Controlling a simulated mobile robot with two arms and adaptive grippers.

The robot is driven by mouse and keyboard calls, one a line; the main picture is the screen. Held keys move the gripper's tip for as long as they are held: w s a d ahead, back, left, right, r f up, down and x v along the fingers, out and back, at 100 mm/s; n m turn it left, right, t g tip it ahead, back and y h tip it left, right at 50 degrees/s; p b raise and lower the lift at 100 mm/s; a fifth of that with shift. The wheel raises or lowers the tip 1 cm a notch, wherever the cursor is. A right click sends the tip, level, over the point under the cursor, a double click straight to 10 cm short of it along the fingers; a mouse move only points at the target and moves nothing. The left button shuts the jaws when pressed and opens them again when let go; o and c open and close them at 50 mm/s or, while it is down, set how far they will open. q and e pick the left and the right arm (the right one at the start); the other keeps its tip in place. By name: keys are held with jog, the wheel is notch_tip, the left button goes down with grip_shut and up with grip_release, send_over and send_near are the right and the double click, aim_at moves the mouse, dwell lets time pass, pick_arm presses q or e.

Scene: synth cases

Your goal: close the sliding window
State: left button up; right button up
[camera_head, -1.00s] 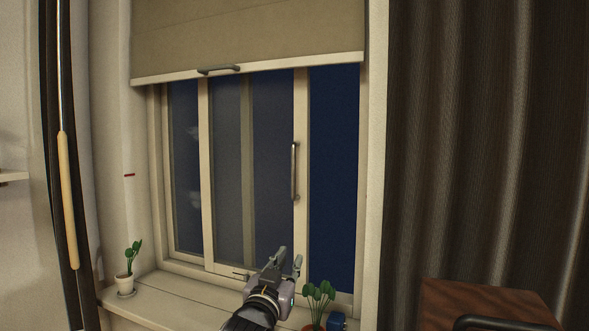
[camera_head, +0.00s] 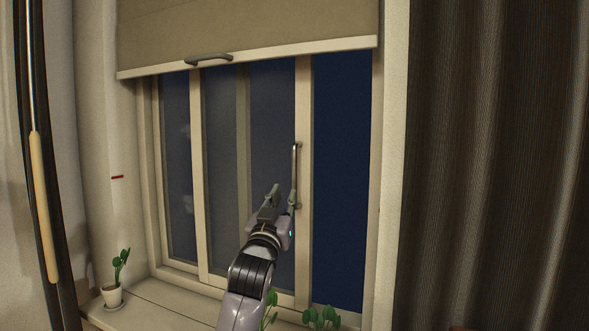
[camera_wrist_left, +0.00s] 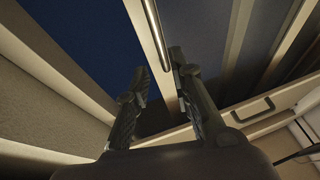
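The sliding window's pale-framed sash (camera_head: 303,240) stands left of a clear dark-blue gap (camera_head: 341,190) at the right of the frame. A vertical metal bar handle (camera_head: 296,160) is fixed on the sash's right stile. It also shows in the left wrist view (camera_wrist_left: 154,28). My left gripper (camera_head: 284,192) is open in front of the handle's lower part. In the left wrist view its fingers (camera_wrist_left: 159,62) are spread, with the stile and handle seen between and beyond them. I cannot tell whether they touch the handle. My right gripper is not in view.
A roller blind (camera_head: 250,25) with a handle (camera_head: 209,59) hangs above. A potted plant (camera_head: 113,294) stands on the left of the sill; another plant (camera_head: 322,318) is low, near my left arm. A dark curtain (camera_head: 490,170) hangs right. A wooden-gripped rod (camera_head: 43,205) is at left.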

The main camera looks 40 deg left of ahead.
aim_at(294, 175)
pick_arm(q)
jog(key=p+x, duration=0.3)
jog(key=x, duration=0.7)
jog(key=shift+w, duration=0.2)
jog(key=shift+w+a+r, duration=0.1)
jog(key=shift+w+a, duration=0.2)
jog(key=shift+w, duration=0.2)
jog(key=shift+w+a+p, duration=0.1)
jog(key=shift+p, duration=0.2)
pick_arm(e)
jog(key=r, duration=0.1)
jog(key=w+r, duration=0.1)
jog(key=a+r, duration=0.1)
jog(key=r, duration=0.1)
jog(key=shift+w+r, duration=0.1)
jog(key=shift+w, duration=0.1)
pick_arm(q)
jog(key=shift+c, duration=0.5)
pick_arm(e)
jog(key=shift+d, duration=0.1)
pick_arm(q)
grip_shut()
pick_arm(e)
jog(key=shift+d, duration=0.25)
